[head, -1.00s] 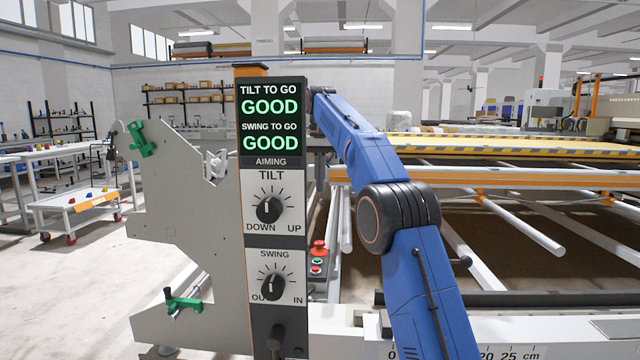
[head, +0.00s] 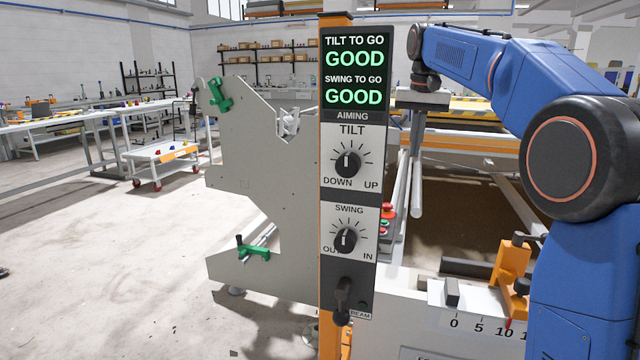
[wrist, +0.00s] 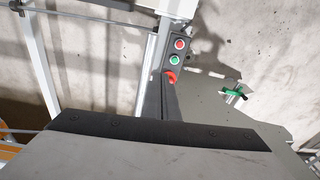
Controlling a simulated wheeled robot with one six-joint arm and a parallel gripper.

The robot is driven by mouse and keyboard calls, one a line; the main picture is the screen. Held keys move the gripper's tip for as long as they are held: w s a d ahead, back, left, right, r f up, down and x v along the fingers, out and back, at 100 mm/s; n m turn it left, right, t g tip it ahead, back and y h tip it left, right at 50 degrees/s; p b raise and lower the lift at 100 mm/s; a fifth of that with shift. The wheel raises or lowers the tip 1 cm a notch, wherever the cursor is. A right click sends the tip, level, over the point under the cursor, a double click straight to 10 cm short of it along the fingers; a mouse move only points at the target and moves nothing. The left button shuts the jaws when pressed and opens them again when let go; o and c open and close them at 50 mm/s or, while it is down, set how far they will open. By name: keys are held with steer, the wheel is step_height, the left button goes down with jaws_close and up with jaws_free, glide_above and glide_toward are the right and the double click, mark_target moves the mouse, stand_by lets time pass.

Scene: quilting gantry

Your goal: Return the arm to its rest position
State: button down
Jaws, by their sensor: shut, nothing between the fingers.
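My blue arm rises at the right of the head view, with its large dark elbow joint nearest. The forearm reaches left and ends in a dark wrist. Below the wrist is the pale grey block of my gripper (head: 423,97), just right of the control panel (head: 348,230). The panel's display (head: 353,70) reads GOOD for both tilt and swing. The tilt knob (head: 347,164) and swing knob (head: 345,239) are clear of my gripper.
A grey side plate (head: 262,190) with green clamps (head: 218,95) stands left of the panel. A button box (head: 387,225) sits behind the panel; it also shows in the wrist view (wrist: 175,58). An orange clamp (head: 512,270) stands on the scaled rail. Floor at left is open.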

steer(key=s+d+f+n+t, duration=0.1)
steer(key=s+f, duration=0.3)
steer(key=s, duration=0.8)
steer(key=s+d+f+t, duration=0.15)
steer(key=s+f, duration=0.35)
steer(key=s, duration=0.7)
steer(key=s+d+f+n, duration=0.1)
steer(key=s+f, duration=1.8)
steer(key=shift+d+f+n+t, duration=0.15)
steer(key=shift+f+n+t, duration=0.2)
steer(key=shift+t, duration=0.1)
